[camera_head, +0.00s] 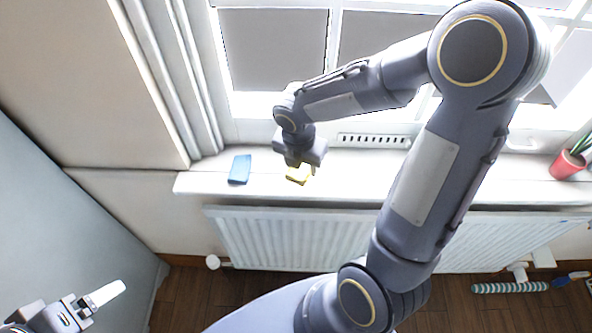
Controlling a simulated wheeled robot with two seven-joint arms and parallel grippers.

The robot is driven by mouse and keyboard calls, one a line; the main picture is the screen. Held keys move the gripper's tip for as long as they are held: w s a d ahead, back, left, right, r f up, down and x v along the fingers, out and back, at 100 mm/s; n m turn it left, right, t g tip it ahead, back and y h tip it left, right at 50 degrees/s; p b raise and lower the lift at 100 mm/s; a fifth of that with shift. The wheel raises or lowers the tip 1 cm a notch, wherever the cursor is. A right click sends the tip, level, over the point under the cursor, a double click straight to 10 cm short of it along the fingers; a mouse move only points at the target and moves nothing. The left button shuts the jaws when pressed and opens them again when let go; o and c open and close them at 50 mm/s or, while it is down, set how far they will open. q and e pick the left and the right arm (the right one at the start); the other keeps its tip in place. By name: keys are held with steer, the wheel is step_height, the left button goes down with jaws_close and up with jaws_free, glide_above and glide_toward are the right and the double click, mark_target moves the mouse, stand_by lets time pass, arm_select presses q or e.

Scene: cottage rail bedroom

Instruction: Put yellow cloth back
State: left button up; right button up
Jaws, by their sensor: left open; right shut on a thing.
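The yellow cloth (299,174) is a small folded piece at the white windowsill (345,186), left of the middle of the view. My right gripper (297,163) points down over it and is shut on it. The gripper hides part of the cloth's upper side, and I cannot tell whether the cloth touches the sill. My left gripper (100,300) is at the lower left, well away from the sill, open and empty.
A blue folded cloth (240,169) lies on the sill to the left. A red plant pot (567,165) stands at the right end. A white radiator (290,240) is below the sill. A striped roll (510,288) lies on the wooden floor. The sill between gripper and pot is partly hidden by my arm.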

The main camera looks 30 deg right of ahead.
mark_target(296, 172)
steer(key=shift+w+a+f, duration=0.2)
steer(key=shift+w+f, duration=0.55)
steer(key=shift+f, duration=0.15)
steer(key=shift+w+f, duration=0.15)
steer(key=shift+f, duration=1.5)
steer(key=shift+f, duration=0.15)
steer(key=o, duration=0.9)
